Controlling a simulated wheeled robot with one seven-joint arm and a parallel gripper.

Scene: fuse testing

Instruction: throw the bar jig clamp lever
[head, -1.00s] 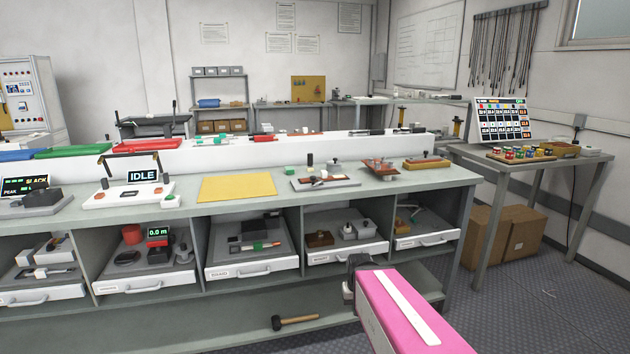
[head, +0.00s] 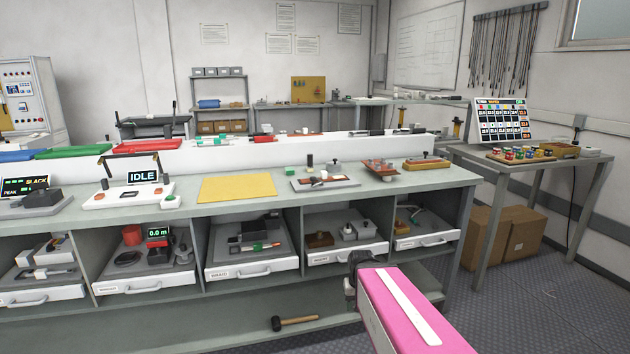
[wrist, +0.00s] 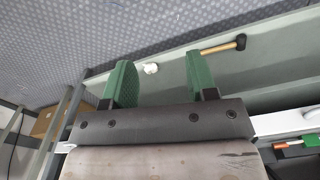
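A white-based fixture with a reddish-brown bar and small blocks (head: 325,182) sits on the bench right of the yellow mat. A reddish fixture with a grey block (head: 380,168) stands to its right. I cannot tell for sure which is the bar jig, and its clamp lever is too small to make out. My gripper (wrist: 162,80) shows two green fingers spread apart with nothing between them. In the head view my pink arm is low in front of the bench, well below and apart from these fixtures, and the fingers are hidden there.
The bench top (head: 420,182) has a yellow mat (head: 237,187) and an IDLE display unit (head: 130,190). Open drawers (head: 345,252) jut out below. A mallet (head: 295,322) lies on the lower shelf. A side table (head: 545,163) stands right, with clear floor in front of it.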

